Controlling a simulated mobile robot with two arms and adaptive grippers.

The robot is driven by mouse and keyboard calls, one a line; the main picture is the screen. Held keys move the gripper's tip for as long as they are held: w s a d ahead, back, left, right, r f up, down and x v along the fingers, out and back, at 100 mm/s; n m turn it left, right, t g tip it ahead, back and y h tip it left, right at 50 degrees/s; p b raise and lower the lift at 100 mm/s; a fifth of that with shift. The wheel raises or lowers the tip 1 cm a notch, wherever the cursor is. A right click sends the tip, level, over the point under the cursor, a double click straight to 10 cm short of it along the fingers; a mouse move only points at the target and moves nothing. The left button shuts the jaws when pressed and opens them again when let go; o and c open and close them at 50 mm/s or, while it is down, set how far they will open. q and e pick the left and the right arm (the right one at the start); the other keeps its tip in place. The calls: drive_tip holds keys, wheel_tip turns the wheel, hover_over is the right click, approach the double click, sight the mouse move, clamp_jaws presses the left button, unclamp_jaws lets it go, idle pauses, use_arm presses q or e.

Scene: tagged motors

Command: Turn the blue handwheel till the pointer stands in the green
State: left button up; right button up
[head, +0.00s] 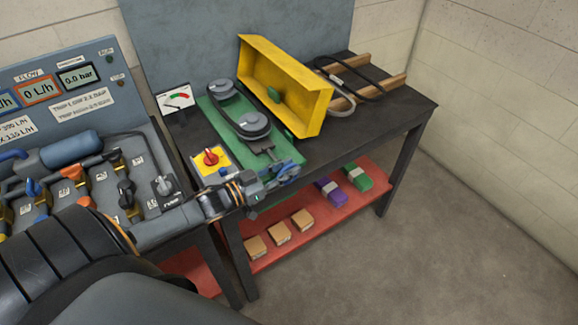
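The blue handwheel (289,171) sits at the front end of the green belt-drive base (291,156), near the table's front edge. A white gauge card (175,99) with a green and red arc stands at the table's back left; its pointer is too small to read. My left gripper (268,187) is at the handwheel's left side, at or very close to its rim. Its fingers overlap the wheel in the head view, so I cannot tell whether they are shut on it. My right gripper is not in view.
A yellow guard (318,103) lies open beside the belt drive. A yellow plate with a red knob (211,157) is left of it. A wooden frame (375,74) lies behind. Boxes (280,233) sit on the red lower shelf (329,213). The floor at right is clear.

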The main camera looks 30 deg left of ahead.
use_arm(q)
drive_tip(key=shift+w+d, duration=0.2)
drive_tip(key=shift+w, duration=0.2)
clamp_jaws()
drive_tip(key=shift+r+p, duration=0.2)
drive_tip(key=shift+p, duration=0.25)
drive_tip(key=g+p, duration=0.2)
drive_tip(key=p, duration=0.2)
drive_tip(key=w+g+y+p, duration=0.1)
drive_tip(key=p, duration=0.3)
drive_tip(key=shift+d+r+g+p, duration=0.2)
drive_tip(key=shift+g+p, duration=0.1)
drive_tip(key=shift+g, duration=0.1)
drive_tip(key=shift+w+d+f+g+y+p, duration=0.1)
drive_tip(key=shift+f+g+y+p, duration=0.25)
drive_tip(key=shift+g+p, duration=0.2)
drive_tip(key=shift+f, duration=0.15)
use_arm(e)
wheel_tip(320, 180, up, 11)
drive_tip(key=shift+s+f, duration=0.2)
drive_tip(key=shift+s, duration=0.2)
